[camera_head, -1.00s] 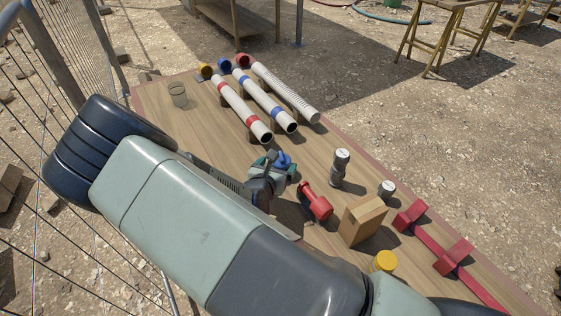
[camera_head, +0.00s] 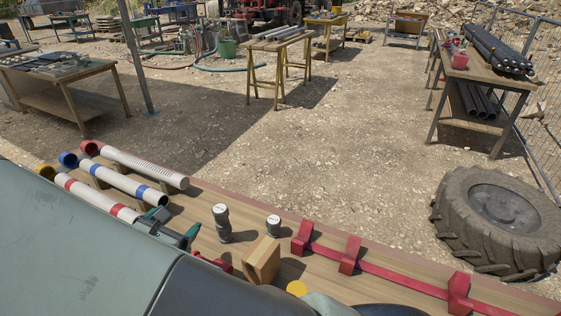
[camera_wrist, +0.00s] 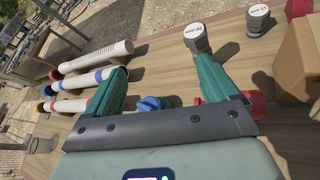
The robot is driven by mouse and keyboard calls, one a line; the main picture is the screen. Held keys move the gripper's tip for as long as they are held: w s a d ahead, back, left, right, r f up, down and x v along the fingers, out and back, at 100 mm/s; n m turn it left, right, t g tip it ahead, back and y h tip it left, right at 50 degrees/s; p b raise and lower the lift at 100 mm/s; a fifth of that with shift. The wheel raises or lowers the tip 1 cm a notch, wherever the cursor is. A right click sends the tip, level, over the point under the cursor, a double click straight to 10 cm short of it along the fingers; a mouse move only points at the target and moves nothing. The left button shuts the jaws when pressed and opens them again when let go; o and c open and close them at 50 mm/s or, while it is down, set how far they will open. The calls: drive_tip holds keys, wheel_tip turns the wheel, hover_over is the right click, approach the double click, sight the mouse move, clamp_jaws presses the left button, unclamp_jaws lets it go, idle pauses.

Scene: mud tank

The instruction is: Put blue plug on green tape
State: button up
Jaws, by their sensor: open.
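The blue plug (camera_wrist: 148,104) lies on the wooden table in the wrist view, between and below the fingers of my gripper (camera_wrist: 161,68). My gripper is open, with its two green fingers spread apart and nothing seen between the tips. In the head view my gripper (camera_head: 172,226) is low over the table, right of the banded pipes, and I cannot make out the plug clearly there. I cannot make out any green tape in either view.
Pipes with a red band (camera_head: 122,213), a blue band (camera_head: 150,196) and a ribbed surface (camera_head: 160,172) lie at the left.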

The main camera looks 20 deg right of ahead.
drive_tip(key=s+d+r+m+g+h, duration=0.1)
drive_tip(key=s+d+r+m+g, duration=0.25)
drive_tip(key=d+r+m, duration=0.45)
drive_tip(key=s+d+r+m+g+h, duration=0.1)
drive_tip(key=s+d+r+m+g, duration=0.2)
drive_tip(key=d+r+m+g, duration=0.35)
drive_tip(key=s+d+r+m+t+y, duration=0.3)
drive_tip(key=s+r+m+y, duration=0.4)
drive_tip(key=s+r+m, duration=0.5)
drive_tip(key=s+r, duration=0.1)
drive_tip(key=s, duration=0.2)
drive_tip(key=shift+d+y, duration=0.3)
drive_tip(key=shift+d, duration=0.05)
